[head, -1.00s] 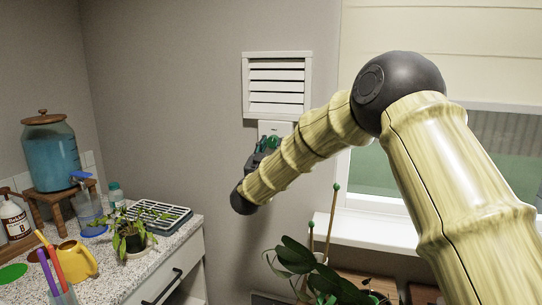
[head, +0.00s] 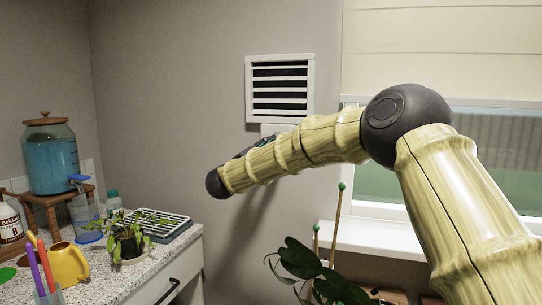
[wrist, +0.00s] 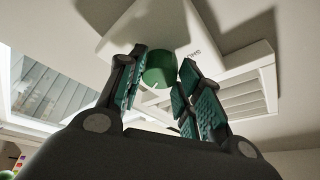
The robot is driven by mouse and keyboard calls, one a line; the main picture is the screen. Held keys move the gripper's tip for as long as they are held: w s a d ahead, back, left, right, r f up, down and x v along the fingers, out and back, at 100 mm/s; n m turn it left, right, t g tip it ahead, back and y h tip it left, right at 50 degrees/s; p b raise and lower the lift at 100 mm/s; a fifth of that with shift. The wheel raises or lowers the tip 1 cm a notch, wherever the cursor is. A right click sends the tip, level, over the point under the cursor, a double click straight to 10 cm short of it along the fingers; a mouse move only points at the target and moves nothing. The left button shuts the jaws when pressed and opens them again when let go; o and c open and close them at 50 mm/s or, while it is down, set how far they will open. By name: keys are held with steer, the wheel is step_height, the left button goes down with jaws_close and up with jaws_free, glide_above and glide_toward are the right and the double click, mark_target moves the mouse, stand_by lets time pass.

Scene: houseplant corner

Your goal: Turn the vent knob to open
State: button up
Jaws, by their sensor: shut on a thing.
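The vent (head: 280,88) is a white louvred frame on the wall in the head view, with dark gaps between its slats. It also shows in the wrist view (wrist: 245,97). The green vent knob (wrist: 157,72) sits on a white plate (wrist: 130,28) beside the vent, with a short pale mark on its edge. My gripper (wrist: 162,62) is shut on the knob, one teal-padded finger on each side. In the head view the knob is hidden and most of my gripper is behind my arm.
A window with a white sill (head: 385,237) is right of the vent. A leafy plant (head: 305,262) with stakes stands below. The counter (head: 185,240) at left holds a blue water dispenser (head: 52,160), a potted plant (head: 128,240) and a yellow watering can (head: 66,264).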

steer(key=shift+m+g, duration=0.4)
steer(key=shift+m, duration=0.3)
steer(key=o, duration=1)
steer(key=shift+d, duration=0.1)
steer(key=shift+o, duration=0.2)
steer(key=v, duration=1.2)
